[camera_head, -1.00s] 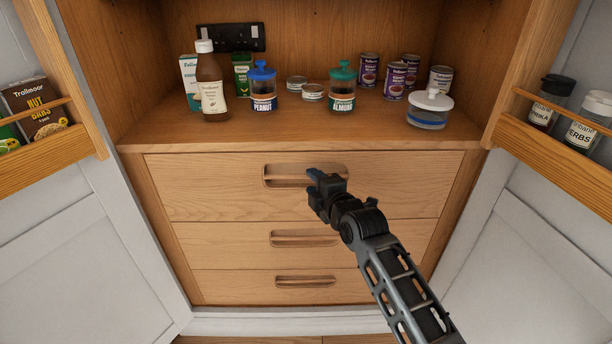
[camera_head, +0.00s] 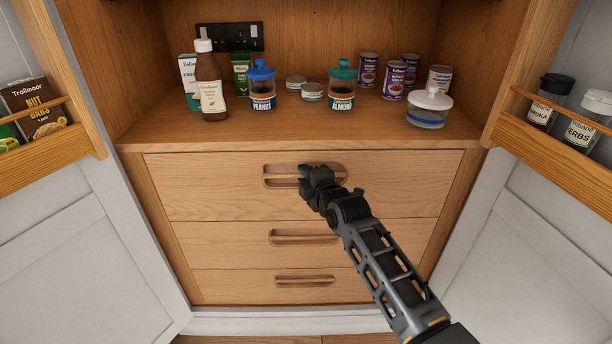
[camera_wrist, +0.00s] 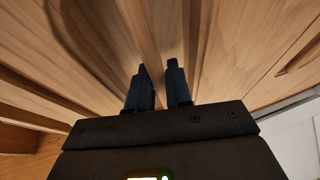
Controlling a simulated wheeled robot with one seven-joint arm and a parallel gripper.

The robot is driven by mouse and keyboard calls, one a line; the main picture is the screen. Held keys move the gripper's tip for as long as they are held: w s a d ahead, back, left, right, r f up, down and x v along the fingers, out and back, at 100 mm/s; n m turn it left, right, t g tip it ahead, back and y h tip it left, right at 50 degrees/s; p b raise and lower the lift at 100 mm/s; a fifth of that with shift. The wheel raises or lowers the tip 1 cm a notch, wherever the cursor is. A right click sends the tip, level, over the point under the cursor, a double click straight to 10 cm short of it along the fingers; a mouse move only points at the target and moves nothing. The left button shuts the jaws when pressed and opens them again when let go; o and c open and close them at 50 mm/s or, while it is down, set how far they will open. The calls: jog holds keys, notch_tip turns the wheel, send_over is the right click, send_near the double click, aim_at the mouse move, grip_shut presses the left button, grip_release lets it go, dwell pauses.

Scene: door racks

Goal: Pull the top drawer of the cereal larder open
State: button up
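The top drawer (camera_head: 215,195) is the tallest of the wooden drawer fronts and sits flush in the cabinet, closed. Its handle is a horizontal wooden bar (camera_head: 283,181) across a rounded recess. My gripper (camera_head: 304,171) is at the middle of this handle in the head view and hides part of it. In the wrist view my gripper (camera_wrist: 160,72) has its two dark fingers apart with a narrow gap. A wooden bar runs up the picture, in line with the gap. I cannot tell whether the fingers touch it.
Two closed drawers, the middle one (camera_head: 210,243) and the bottom one (camera_head: 225,287), lie below. Jars, cans and a sauce bottle (camera_head: 211,85) stand on the shelf above. Open doors with racks flank the cabinet, the left rack (camera_head: 50,160) and the right rack (camera_head: 550,155).

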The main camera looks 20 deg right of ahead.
grip_shut()
jog(key=s+a+p, duration=0.2)
jog(key=s+a, duration=0.1)
jog(key=s, duration=0.8)
jog(key=s+a+p, duration=0.3)
jog(key=s+a, duration=0.1)
jog(key=s, duration=0.7)
jog(key=s+a+p, duration=0.3)
jog(key=s+a, duration=0.1)
jog(key=s, duration=0.7)
jog(key=shift+s, duration=0.3)
jog(key=shift+f, duration=0.1)
jog(key=shift+o, duration=2.3)
grip_release()
jog(key=v, duration=0.7)
jog(key=shift+s+b, duration=0.4)
jog(key=shift+b, duration=0.05)
